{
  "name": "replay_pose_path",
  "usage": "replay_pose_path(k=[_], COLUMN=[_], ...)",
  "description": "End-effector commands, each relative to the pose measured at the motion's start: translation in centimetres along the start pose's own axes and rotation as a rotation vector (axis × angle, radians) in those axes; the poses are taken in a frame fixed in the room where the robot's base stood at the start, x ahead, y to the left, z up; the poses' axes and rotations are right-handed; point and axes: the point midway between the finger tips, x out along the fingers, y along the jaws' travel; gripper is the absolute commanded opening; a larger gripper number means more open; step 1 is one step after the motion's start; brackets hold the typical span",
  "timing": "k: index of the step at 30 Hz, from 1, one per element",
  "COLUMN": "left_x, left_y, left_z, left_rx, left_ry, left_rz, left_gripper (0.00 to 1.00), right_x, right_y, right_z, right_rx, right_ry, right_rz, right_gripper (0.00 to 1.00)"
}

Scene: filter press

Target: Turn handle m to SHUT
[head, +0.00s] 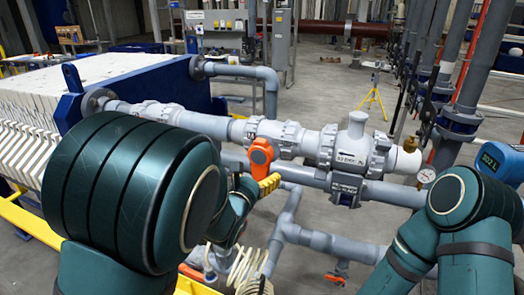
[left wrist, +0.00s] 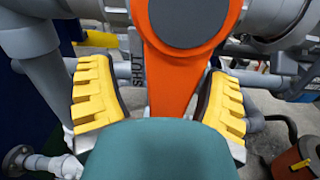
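An orange valve handle (head: 261,152), which I take for handle m, sits on the grey pipe valve in the middle of the head view. Its letter is not legible. In the left wrist view the handle (left wrist: 182,75) runs down between my yellow finger pads, and the word SHUT (left wrist: 137,62) shows beside it on the left. My left gripper (head: 266,184) is at the handle's lower end, fingers apart on either side of it. A gap shows on the left; on the right I cannot tell whether the pad touches. The handle's lower end is hidden. My right gripper is out of view.
Grey pipes (head: 315,238) run below and behind the valve. Another orange handle (head: 335,278) is low down. The white-plated filter press (head: 40,120) is at left. Open floor lies behind, with a yellow stand (head: 375,92).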

Motion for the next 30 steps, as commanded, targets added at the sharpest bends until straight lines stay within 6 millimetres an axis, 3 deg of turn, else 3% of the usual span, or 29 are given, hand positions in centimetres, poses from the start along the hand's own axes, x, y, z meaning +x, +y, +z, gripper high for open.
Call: replay_pose_path(k=[8,21,30], left_x=[-0.4,-6.0,-7.0], left_y=[-0.3,-0.3,-0.2], left_z=[0.1,0.2,0.1], left_rx=[-0.001,-0.002,-0.001], left_ry=[-0.002,-0.001,-0.002], left_rz=[-0.005,-0.007,-0.006], left_gripper=[0.78,0.78,0.78], right_x=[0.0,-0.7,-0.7], right_y=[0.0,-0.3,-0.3], right_z=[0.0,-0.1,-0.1], right_rx=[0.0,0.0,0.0], right_ry=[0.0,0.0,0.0], right_rz=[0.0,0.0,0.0], right_gripper=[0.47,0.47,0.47])
